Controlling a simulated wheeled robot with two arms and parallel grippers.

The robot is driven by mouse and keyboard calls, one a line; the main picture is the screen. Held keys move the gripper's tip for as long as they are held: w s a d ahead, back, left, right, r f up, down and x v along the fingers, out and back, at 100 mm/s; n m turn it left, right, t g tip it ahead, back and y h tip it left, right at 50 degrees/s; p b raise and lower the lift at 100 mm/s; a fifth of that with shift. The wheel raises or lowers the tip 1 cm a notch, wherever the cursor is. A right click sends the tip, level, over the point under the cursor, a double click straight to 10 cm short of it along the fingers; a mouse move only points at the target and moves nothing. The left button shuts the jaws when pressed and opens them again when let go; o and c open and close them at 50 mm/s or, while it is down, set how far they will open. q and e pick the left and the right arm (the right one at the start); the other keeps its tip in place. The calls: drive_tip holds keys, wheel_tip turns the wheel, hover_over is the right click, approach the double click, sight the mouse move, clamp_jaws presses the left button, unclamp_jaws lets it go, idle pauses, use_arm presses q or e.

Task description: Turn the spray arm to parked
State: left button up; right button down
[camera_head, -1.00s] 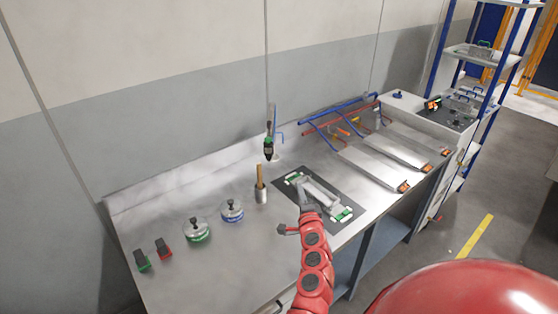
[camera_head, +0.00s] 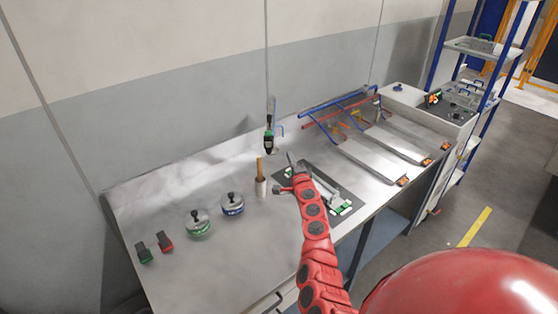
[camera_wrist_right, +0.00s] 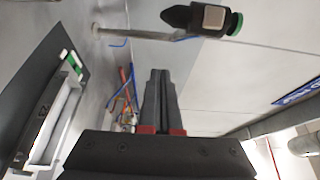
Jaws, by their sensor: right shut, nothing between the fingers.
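A black and green tool-like piece (camera_head: 268,140) is upright at the back of the bench, by a thin pale post and a small blue hook (camera_head: 279,130). In the right wrist view the black piece with its green end (camera_wrist_right: 205,18) is at the top, beside the post (camera_wrist_right: 145,34). I cannot tell for sure which part is the spray arm. My right gripper (camera_head: 291,157) is shut and empty, above the bench just to the right of the post; its closed fingers (camera_wrist_right: 160,75) point away from the camera, apart from the black piece. My left gripper is not in view.
A dark mat (camera_head: 350,197) with a pale fixture lies under my right arm. A wooden-handled tool in a metal cup (camera_head: 261,188) stands to its left. Blue and red pipes (camera_head: 335,103) and metal plates (camera_head: 368,160) are at the right.

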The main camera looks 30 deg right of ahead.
drive_tip(key=w+a, duration=0.2)
drive_tip(key=a, duration=0.1)
drive_tip(key=shift+a, duration=0.25)
drive_tip(key=shift+w, duration=0.1)
